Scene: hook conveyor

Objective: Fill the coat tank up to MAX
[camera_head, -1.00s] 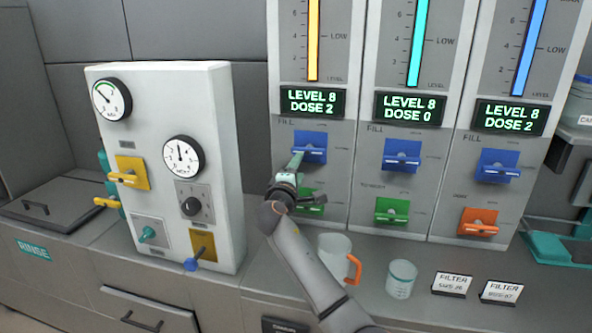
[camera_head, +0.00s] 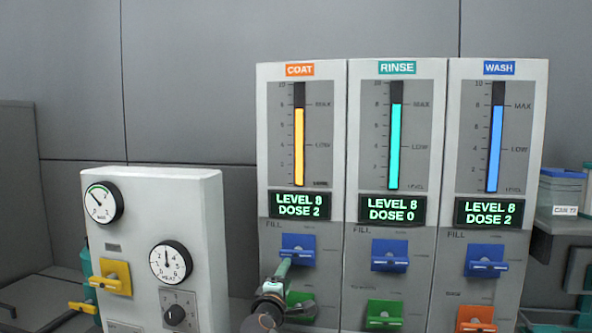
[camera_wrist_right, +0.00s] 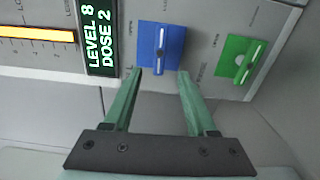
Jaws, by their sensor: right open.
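The coat tank panel (camera_head: 264,130) is the left of three, under an orange COAT label (camera_head: 300,69). Its yellow level column (camera_head: 299,145) tops out at about the MAX mark. Its display (camera_head: 300,204) reads LEVEL 8, DOSE 2, as it also does in the wrist view (camera_wrist_right: 98,38). The blue FILL lever (camera_head: 298,250) sits below the display. My right gripper (camera_head: 285,267) is just in front of and below this lever. In the wrist view it is open (camera_wrist_right: 160,74) and empty, its tips close to the blue lever (camera_wrist_right: 160,45); contact is unclear. My left gripper is out of view.
The rinse (camera_head: 397,68) and wash (camera_head: 499,68) panels stand to the right with their own blue levers. A green lever (camera_head: 300,306) is below the coat FILL lever. A white gauge box (camera_head: 205,225) stands at the left. The upper wall is clear.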

